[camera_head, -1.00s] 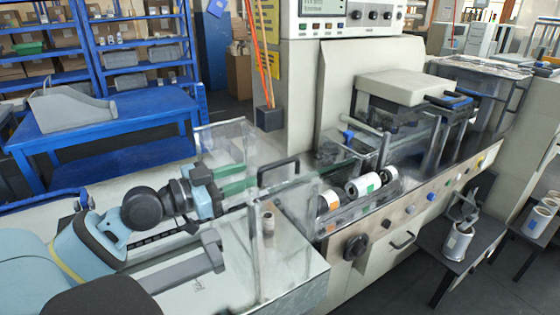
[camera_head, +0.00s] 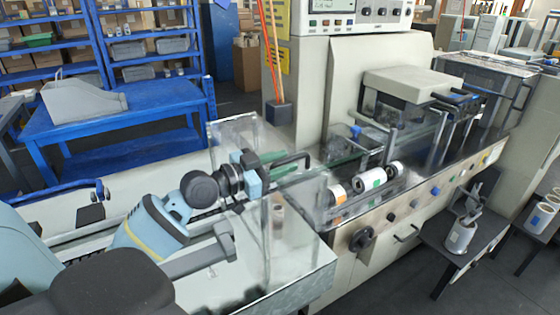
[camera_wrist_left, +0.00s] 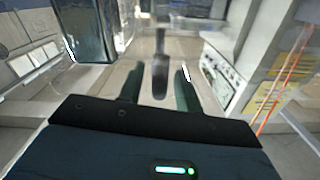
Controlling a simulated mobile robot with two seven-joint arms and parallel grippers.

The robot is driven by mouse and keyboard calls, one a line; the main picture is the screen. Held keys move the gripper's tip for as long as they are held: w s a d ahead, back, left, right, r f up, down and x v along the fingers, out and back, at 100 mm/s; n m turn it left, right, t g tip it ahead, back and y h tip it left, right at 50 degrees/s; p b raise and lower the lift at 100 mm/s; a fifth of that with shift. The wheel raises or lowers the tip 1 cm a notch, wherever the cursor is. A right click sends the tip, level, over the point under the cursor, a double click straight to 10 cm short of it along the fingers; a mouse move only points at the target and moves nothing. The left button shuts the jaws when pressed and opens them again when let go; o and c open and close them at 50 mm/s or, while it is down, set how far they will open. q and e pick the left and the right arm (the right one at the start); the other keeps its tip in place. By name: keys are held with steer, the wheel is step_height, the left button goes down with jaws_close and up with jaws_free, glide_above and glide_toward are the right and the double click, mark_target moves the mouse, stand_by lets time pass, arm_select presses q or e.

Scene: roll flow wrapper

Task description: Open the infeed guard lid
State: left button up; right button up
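The infeed guard lid (camera_head: 290,222) is a clear panelled cover over the infeed at the machine's near left end. It looks down, though its clear edges are hard to follow. Its black bar handle (camera_head: 294,160) stands up at the top. My left gripper (camera_head: 277,165) is at the handle's left end, its dark green fingers apart. In the left wrist view the handle (camera_wrist_left: 160,72) shows between and ahead of the open fingers (camera_wrist_left: 160,88), with gaps visible on both sides. I cannot see any contact. My right gripper is not in view.
Printed rolls (camera_head: 370,179) lie on the machine bed right of the lid. A control panel (camera_head: 352,18) stands behind. A blue table (camera_head: 120,128) is at the back left. A dark stand (camera_head: 440,237) holding a roll is at the right.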

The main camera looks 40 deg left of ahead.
arm_select(q)
steer(key=shift+w+d, duration=0.1)
steer(key=shift+w, duration=0.05)
jaws_close()
stand_by(0.4)
